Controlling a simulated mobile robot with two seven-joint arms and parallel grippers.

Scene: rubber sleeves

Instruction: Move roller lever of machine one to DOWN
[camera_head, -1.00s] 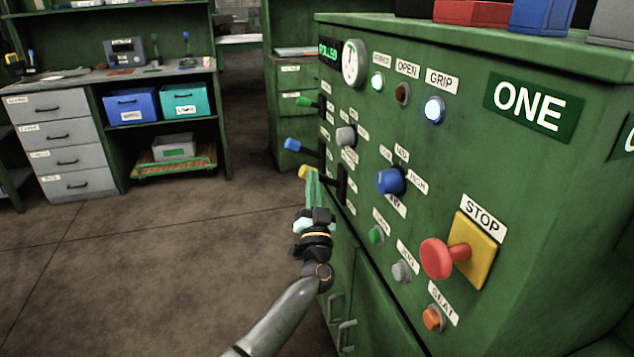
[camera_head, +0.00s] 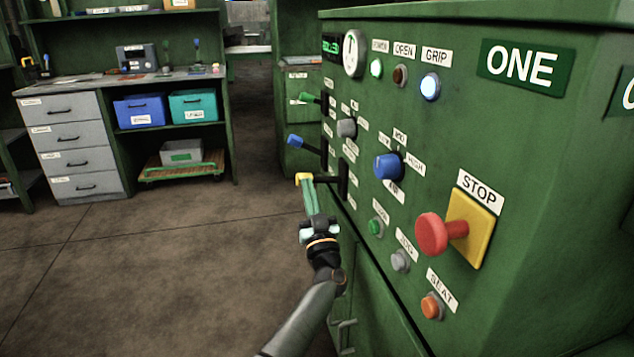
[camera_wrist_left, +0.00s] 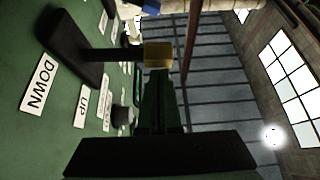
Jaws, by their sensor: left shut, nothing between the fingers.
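Machine one is the green cabinet with the ONE sign (camera_head: 525,67). On its left face is a lever with a yellow knob (camera_head: 303,177), standing out about level from a black slot plate. In the left wrist view the yellow knob (camera_wrist_left: 158,55) is at the end of a dark bar, with a DOWN label (camera_wrist_left: 38,87) and an UP label (camera_wrist_left: 82,106) beside the plate. The lever's own name label is not readable. My left gripper (camera_head: 307,186) is shut and empty, its fingertips right at the yellow knob, seemingly touching it. My right gripper is not in view.
A blue lever (camera_head: 295,141) and a green lever (camera_head: 309,98) stick out above the yellow one. A blue dial (camera_head: 388,167) and a red STOP button (camera_head: 432,234) project from the panel to the right. The floor (camera_head: 180,270) to the left is open.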

